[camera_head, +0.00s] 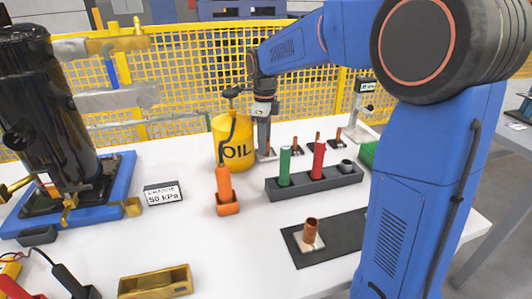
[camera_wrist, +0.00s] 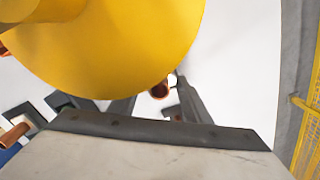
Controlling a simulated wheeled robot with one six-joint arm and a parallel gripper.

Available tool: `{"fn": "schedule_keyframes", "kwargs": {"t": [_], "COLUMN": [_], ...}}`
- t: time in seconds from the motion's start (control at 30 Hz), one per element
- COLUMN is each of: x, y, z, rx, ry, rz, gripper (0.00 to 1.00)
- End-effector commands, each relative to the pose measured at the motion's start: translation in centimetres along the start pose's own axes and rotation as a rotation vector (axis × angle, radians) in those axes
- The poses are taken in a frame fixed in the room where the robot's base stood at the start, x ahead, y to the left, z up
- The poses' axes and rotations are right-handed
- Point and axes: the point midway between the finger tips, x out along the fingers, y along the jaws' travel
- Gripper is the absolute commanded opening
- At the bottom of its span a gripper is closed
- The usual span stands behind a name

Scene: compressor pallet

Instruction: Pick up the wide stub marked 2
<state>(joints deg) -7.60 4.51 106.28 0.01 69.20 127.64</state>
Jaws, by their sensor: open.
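Several copper stubs stand in a row at the back of the white table, among them one right of centre (camera_head: 294,145) and one farther right (camera_head: 338,133). No number is readable on any, so I cannot tell which is marked 2. My gripper (camera_head: 264,148) points down beside the yellow oil can, at the left end of this row, and partly hides the stub there. In the wrist view my open gripper (camera_wrist: 156,100) has a copper stub (camera_wrist: 159,90) showing between its fingers. Whether the fingers surround it in height is unclear.
The yellow oil can (camera_head: 232,150) stands close left of my gripper and fills much of the wrist view. A dark rack (camera_head: 315,187) with green and red tubes stands in front. Another copper stub (camera_head: 311,229) stands on a dark mat (camera_head: 342,237).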

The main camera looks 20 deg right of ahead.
Motion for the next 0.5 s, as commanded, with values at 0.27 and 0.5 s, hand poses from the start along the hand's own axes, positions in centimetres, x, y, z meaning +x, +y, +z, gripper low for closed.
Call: {"fn": "schedule_keyframes", "kwargs": {"t": [0.27,0.5], "x": [0.28,0.27], "y": [0.00,0.00], "z": [0.01,0.01], "rx": [0.000,0.000], "ry": [0.000,0.000], "rz": [0.000,0.000], "gripper": [0.44,0.00]}}
